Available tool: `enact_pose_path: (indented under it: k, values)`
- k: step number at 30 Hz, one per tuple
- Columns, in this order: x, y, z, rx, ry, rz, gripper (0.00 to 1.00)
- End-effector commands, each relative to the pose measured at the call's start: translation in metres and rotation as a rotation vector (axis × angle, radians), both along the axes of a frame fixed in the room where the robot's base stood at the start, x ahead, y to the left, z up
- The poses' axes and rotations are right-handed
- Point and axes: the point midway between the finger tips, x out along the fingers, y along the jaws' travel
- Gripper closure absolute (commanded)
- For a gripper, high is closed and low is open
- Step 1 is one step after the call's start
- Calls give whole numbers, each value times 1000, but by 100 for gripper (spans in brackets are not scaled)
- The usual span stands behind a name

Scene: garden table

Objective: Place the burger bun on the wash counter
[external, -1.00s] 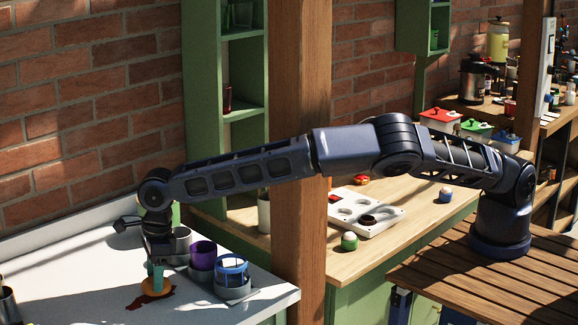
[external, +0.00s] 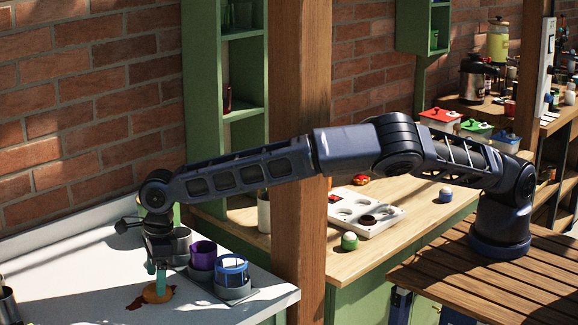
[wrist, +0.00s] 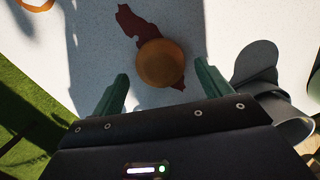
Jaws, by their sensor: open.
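The burger bun (external: 157,294), a round orange-brown disc, lies on the white wash counter (external: 75,285) at the lower left of the external view. In the wrist view the bun (wrist: 160,63) rests over a dark red stain on the pale counter surface (wrist: 95,40). My gripper (external: 156,277) points down just above the bun, its green fingers apart. In the wrist view the open fingers of my gripper (wrist: 161,70) stand on either side of the bun, with visible gaps between them and it.
A purple cup (external: 203,256), a blue-rimmed holder (external: 232,277) and a grey metal container (external: 181,246) stand close right of my gripper. A wooden post (external: 300,200) rises beyond the counter's right end. The counter left of the bun is mostly clear.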

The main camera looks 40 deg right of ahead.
Motion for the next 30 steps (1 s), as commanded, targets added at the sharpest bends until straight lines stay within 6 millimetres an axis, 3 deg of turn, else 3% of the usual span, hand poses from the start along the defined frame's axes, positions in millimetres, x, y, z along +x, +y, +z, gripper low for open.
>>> enact_pose_path:
  k: [6,12,30]
  values:
    - [-2,-5,35,2,0,0,23]
    - [-2,-7,53,1,0,0,23]
    - [-3,-7,56,1,-1,1,23]
